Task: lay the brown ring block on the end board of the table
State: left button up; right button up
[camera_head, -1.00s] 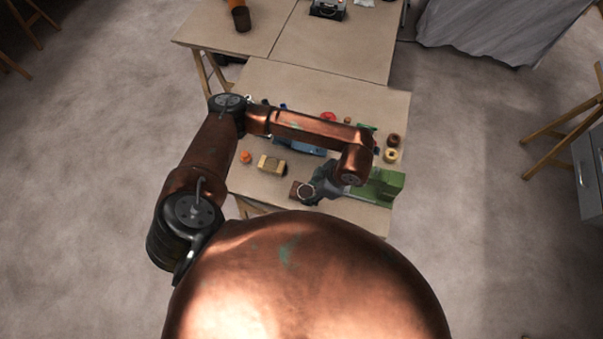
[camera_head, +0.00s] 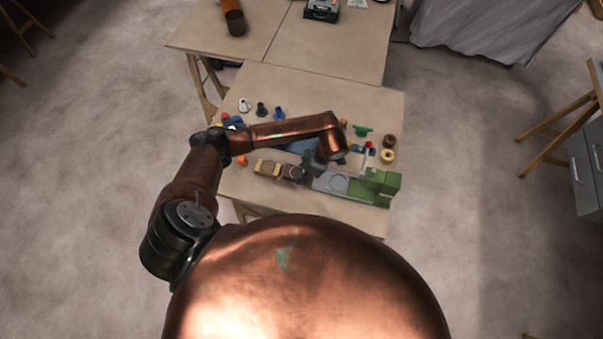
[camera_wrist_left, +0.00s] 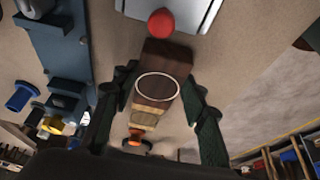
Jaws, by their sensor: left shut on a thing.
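The brown ring block (camera_head: 294,173) is in my left gripper (camera_head: 308,170), just right of a tan block (camera_head: 267,167) in the head view. In the left wrist view the brown ring block (camera_wrist_left: 158,110) shows a pale ring on its face, between the two dark fingers of the left gripper (camera_wrist_left: 157,85). The gripper is shut on it. The tan block lies beyond it there. I cannot tell whether the block touches the table (camera_head: 245,195) or hangs just above it. No separate end board can be made out. My right gripper is out of view.
A grey piece with a round outline (camera_head: 333,182) and a green block (camera_head: 377,190) stand right of the gripper. A blue piece (camera_head: 296,146) lies behind the arm.

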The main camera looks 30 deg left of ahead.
pick_arm(q)
jog(key=shift+f, duration=0.7)
jog(key=o, duration=1.2)
jog(key=shift+f, duration=0.1)
jog(key=v, duration=1.2)
jog(key=shift+b, duration=0.3)
